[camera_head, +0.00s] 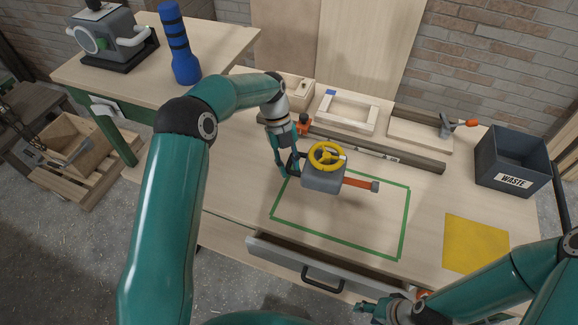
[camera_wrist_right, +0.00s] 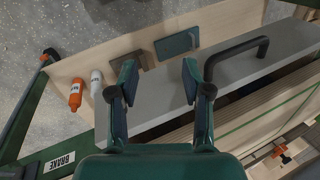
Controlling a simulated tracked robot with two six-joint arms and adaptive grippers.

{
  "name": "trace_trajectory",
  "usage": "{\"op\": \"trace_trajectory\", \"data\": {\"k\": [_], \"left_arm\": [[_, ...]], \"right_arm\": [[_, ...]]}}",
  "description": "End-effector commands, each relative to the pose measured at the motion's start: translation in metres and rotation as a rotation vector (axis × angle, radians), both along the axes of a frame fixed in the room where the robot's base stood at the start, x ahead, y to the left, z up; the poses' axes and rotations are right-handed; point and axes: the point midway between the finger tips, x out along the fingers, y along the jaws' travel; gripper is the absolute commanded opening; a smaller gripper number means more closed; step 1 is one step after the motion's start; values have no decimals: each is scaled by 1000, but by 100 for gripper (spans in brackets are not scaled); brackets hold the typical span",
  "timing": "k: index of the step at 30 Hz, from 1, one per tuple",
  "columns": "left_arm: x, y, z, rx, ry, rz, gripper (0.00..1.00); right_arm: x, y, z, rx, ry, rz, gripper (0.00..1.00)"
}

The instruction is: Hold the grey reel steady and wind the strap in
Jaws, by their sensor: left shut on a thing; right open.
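The grey reel (camera_head: 322,178) has a yellow hand wheel (camera_head: 327,156) on top and sits inside the green tape outline on the workbench. An orange strap (camera_head: 358,183) sticks out of its right side and ends in a grey tip (camera_head: 375,186). My left gripper (camera_head: 291,166) is shut on the reel at its left side. My right gripper (camera_head: 372,308) is low in the head view, apart from the reel, near the bench's front edge. In the right wrist view its two fingers (camera_wrist_right: 158,82) are apart with nothing between them, over the grey drawer front.
A drawer (camera_head: 325,270) with a dark handle stands partly open at the bench front. A yellow mat (camera_head: 475,243) lies at right, below the WASTE bin (camera_head: 512,165). A rail (camera_head: 385,155), a wooden frame (camera_head: 345,112) and a clamp (camera_head: 447,125) lie along the back.

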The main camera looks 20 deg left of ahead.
Motion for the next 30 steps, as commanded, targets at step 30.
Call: {"op": "trace_trajectory", "data": {"k": [30], "left_arm": [[1,1,-64,-1,-1,0,0]], "right_arm": [[0,0,0,0,0,0,49]]}}
